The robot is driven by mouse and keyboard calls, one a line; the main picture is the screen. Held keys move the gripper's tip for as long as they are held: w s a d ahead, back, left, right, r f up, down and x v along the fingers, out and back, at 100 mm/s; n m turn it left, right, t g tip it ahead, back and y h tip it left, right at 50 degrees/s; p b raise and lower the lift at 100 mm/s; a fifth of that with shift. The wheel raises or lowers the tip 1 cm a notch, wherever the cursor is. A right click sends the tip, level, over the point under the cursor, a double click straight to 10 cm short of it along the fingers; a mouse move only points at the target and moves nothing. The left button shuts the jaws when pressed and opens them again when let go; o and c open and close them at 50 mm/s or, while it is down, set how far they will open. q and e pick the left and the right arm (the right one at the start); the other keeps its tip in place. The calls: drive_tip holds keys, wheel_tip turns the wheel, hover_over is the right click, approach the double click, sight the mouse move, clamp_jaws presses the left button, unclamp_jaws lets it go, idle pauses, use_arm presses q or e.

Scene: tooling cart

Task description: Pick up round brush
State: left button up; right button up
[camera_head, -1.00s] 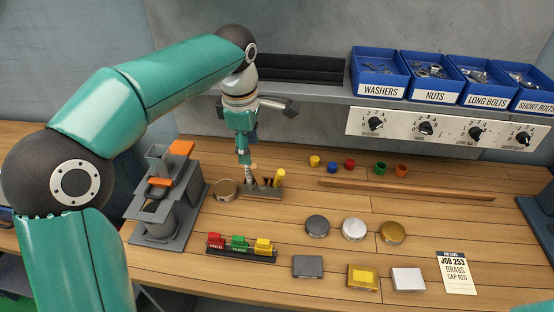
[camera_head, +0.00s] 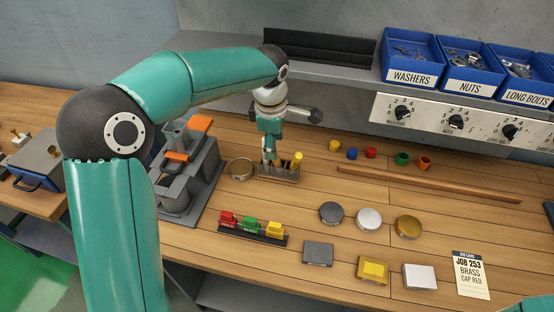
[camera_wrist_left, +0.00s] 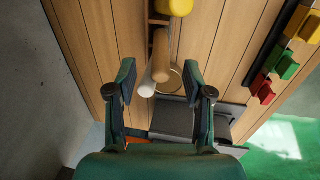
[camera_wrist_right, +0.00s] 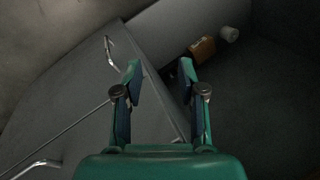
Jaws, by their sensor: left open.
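A brown tool holder (camera_head: 279,174) stands on the wooden bench and bears several upright tools. A yellow-topped tool (camera_head: 297,159) is at its right end; its top shows in the left wrist view (camera_wrist_left: 181,6). A tan handle (camera_wrist_left: 161,48) and a pale, whitish handle end (camera_wrist_left: 147,88) stand beside it. I cannot tell which is the round brush, as the lower ends are hidden. My left gripper (camera_head: 269,157) points down over the holder's left part. In the left wrist view its open jaws (camera_wrist_left: 159,72) straddle the handles without visible contact. My right gripper (camera_wrist_right: 160,67) is open and empty.
A round brass-rimmed dish (camera_head: 241,169) and a grey press (camera_head: 190,175) are left of the holder. A rack of coloured blocks (camera_head: 250,228) is in front. Small coloured caps (camera_head: 371,153) and a wooden strip (camera_head: 430,184) are to the right.

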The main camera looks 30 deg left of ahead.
use_arm(q)
drive_tip(key=shift+w+f+p, duration=0.2)
drive_tip(key=shift+f+p, duration=0.2)
drive_tip(key=shift+f, duration=0.9)
drive_tip(key=shift+w+f+p, duration=0.2)
drive_tip(key=shift+f+p, duration=0.15)
drive_tip(key=shift+f, duration=0.95)
clamp_jaws()
